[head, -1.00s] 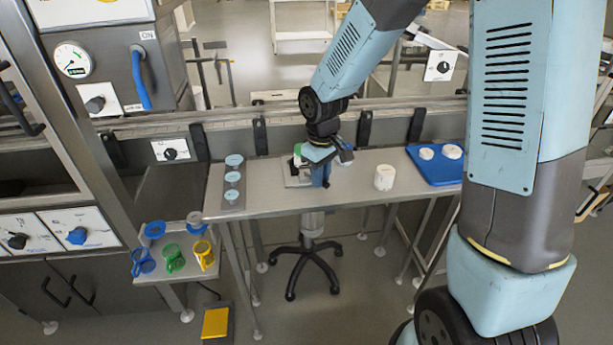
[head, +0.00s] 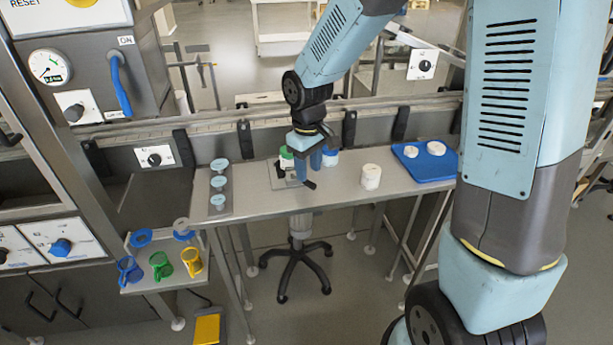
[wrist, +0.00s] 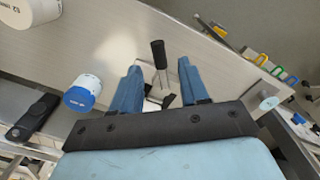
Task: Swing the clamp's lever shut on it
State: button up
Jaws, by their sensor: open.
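The clamp (head: 278,178) is a pale metal plate with fittings on the bench, mostly hidden behind my gripper in the head view. A white jar with a green top (head: 287,154) stands at it. The clamp's lever shows as a black grip (wrist: 158,54) on a thin metal rod in the wrist view; its black end (head: 310,185) shows just below my fingers in the head view. My gripper (head: 309,163) is open, its blue fingers pointing down. In the wrist view the lever stands between the two fingers, apart from both. The clamp's jaws are hidden.
A blue-lidded white jar (head: 330,158) stands close beside my gripper, and also shows in the wrist view (wrist: 83,93). A plain white jar (head: 371,177) stands farther right, before a blue tray (head: 408,172). A grey strip with several pale discs (head: 219,202) lies left. The front bench is clear.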

aim_at(309, 183)
notch_tip(309, 183, up, 10)
jog(key=shift+s, duration=0.15)
dwell(0.3)
jog(key=s+d+r+m+t, duration=0.2)
jog(key=s+d+r+m, duration=0.2)
jog(key=s+d, duration=0.5)
jog(key=s+d+r+m+t, duration=0.3)
jog(key=s+d+r+m, duration=0.1)
jog(key=s+d+r, duration=0.3)
jog(key=s+d, duration=0.2)
jog(key=shift+d+r+m, duration=0.2)
jog(key=shift+d+m, duration=0.2)
